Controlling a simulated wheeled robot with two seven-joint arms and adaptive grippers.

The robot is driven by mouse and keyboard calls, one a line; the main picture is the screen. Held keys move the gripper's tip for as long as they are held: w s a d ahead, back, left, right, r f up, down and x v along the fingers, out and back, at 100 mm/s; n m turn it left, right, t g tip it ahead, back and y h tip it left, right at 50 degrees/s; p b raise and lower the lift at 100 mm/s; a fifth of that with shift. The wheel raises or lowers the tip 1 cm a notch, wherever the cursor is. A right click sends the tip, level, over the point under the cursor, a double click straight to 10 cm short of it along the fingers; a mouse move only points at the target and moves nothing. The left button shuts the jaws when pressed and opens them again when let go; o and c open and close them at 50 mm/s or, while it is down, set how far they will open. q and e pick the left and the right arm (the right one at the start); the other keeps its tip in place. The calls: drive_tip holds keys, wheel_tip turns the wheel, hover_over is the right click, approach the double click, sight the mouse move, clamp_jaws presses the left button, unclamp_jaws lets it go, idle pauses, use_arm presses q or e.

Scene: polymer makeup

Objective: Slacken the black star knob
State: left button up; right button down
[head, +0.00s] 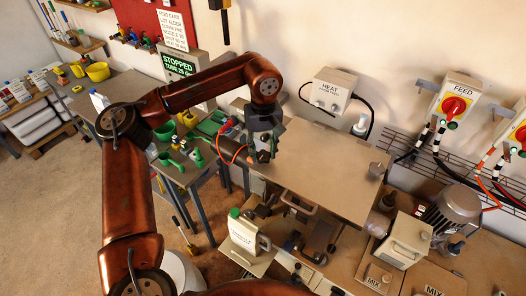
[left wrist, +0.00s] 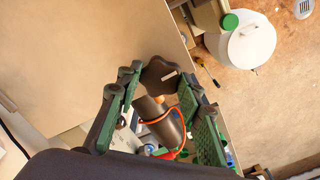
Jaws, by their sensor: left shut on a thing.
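The black star knob (left wrist: 157,74) shows between my left gripper's fingertips in the left wrist view. It has dark rounded lobes and a pale mark on its face. A dark cylinder with an orange cord (left wrist: 160,122) lies behind it. My left gripper (left wrist: 161,66), with green-padded fingers, is closed around the knob. In the head view, my left gripper (head: 263,152) points down at the left edge of the tan board (head: 325,165) and mostly hides the knob. My right gripper is not in view.
A white jug with a green cap (head: 242,232) stands below the board's front left corner. A white HEAT box (head: 329,91) is on the wall behind. The board's top is largely clear.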

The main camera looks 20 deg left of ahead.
use_arm(q)
drive_tip(key=n+p, duration=0.1)
drive_tip(key=n, duration=0.6)
drive_tip(key=shift+r+p, duration=0.1)
drive_tip(key=shift+p, duration=0.2)
drive_tip(key=n, duration=0.3)
drive_tip(key=shift+n, duration=0.4)
drive_tip(key=n+p, duration=0.1)
drive_tip(key=n, duration=0.2)
drive_tip(key=shift+n, duration=0.3)
drive_tip(key=n, duration=0.3)
drive_tip(key=shift+n, duration=0.3)
drive_tip(key=n, duration=0.3)
drive_tip(key=shift+n, duration=0.3)
drive_tip(key=n, duration=0.6)
drive_tip(key=shift+n+p, duration=0.3)
drive_tip(key=shift+p, duration=0.1)
drive_tip(key=o, duration=1.1)
